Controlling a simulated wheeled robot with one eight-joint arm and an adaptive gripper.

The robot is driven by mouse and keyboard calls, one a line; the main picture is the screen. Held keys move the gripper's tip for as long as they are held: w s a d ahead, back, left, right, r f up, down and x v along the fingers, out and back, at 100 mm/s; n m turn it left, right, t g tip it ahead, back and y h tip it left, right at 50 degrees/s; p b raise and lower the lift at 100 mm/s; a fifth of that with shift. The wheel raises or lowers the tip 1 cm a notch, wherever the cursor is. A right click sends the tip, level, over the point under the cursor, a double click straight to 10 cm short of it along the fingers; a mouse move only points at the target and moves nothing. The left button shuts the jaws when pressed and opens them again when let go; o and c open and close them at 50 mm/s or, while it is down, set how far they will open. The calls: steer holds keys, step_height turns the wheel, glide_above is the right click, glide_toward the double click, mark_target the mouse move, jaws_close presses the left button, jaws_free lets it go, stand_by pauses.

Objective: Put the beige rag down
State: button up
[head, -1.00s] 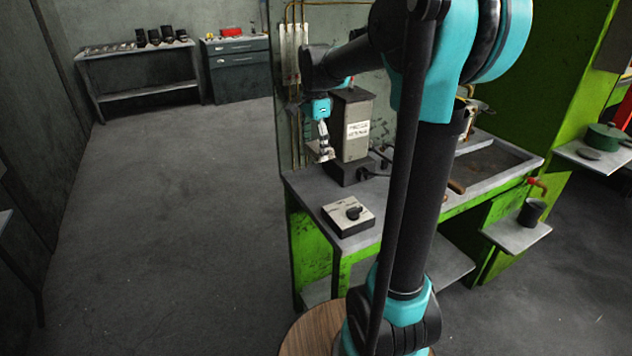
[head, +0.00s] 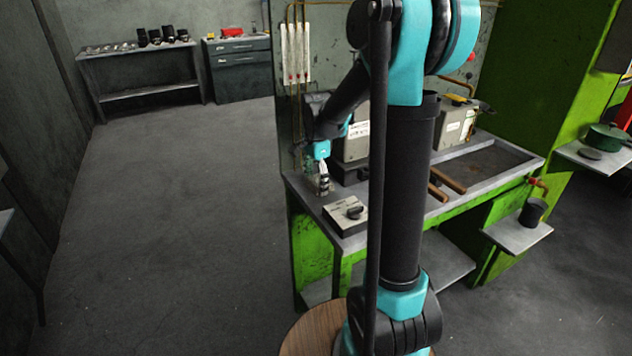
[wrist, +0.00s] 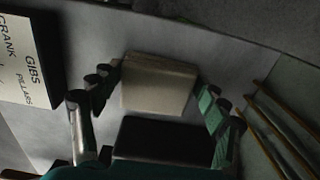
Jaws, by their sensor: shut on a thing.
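The beige rag (wrist: 158,84) looks like a folded, flat-sided block between my fingertips in the wrist view. My gripper (wrist: 160,92) is shut on it, with one finger at each side. In the head view my gripper (head: 324,183) points down low over the left end of the grey bench top (head: 308,193). The rag is too small there to make out clearly. I cannot tell whether its underside touches the bench.
Copper pipes (wrist: 285,125) run along the wall side.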

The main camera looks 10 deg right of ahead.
mark_target(316, 180)
steer(key=shift+f, duration=0.1)
steer(key=o, duration=1.2)
step_height(316, 180, up, 12)
